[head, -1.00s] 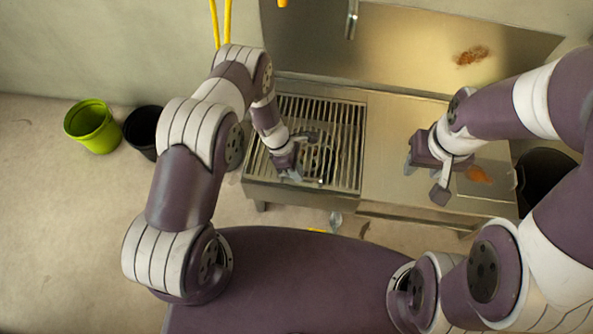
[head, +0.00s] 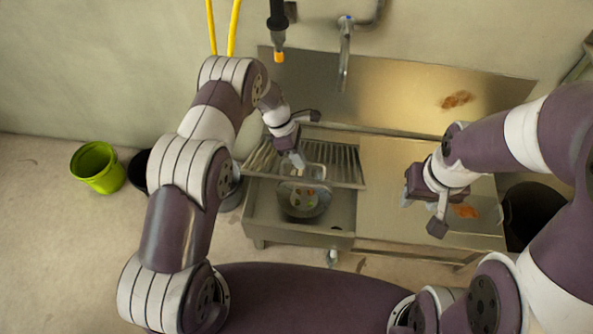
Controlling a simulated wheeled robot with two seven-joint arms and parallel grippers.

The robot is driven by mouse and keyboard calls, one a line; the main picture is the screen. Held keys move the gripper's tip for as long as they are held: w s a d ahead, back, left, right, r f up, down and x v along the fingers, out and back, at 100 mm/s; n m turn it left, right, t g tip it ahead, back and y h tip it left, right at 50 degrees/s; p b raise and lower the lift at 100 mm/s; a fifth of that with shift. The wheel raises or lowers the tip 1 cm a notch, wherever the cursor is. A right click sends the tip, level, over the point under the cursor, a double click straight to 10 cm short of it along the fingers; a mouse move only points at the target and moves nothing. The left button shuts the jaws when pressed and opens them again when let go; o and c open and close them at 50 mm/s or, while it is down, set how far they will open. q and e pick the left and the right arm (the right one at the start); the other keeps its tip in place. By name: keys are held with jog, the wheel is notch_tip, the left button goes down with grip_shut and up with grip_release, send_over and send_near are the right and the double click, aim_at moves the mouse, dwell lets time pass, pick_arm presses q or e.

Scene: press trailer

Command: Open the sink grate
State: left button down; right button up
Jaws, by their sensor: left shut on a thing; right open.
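The slatted metal sink grate (head: 342,163) is tilted up, with its front edge raised off the steel sink (head: 262,218). The front of the basin is uncovered, and a round drain or strainer (head: 303,203) with small coloured bits shows inside. My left gripper (head: 298,160) is shut on the grate at its raised front edge, towards the left of the middle. Its fingertips are small and partly hidden. My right gripper (head: 420,212) is open and empty above the steel counter to the right of the sink.
A tap (head: 344,60) and a hanging sprayer (head: 278,35) are above the back of the sink. A green pot (head: 97,167) stands on the floor at left, and a black bin (head: 535,215) stands at right. The counter has brown stains.

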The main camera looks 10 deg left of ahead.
pick_arm(q)
jog(key=shift+w+r, duration=0.1)
jog(key=shift+w, duration=0.75)
pick_arm(e)
jog(key=shift+w+f, duration=0.15)
pick_arm(q)
jog(key=c, duration=1.2)
grip_release()
jog(key=shift+o, duration=0.2)
jog(key=shift+w+f, duration=0.2)
jog(key=shift+f, duration=0.1)
jog(key=shift+s+r, duration=0.1)
jog(key=shift+s, duration=0.1)
pick_arm(e)
jog(key=shift+w, duration=0.25)
pick_arm(q)
jog(key=shift+r, duration=0.1)
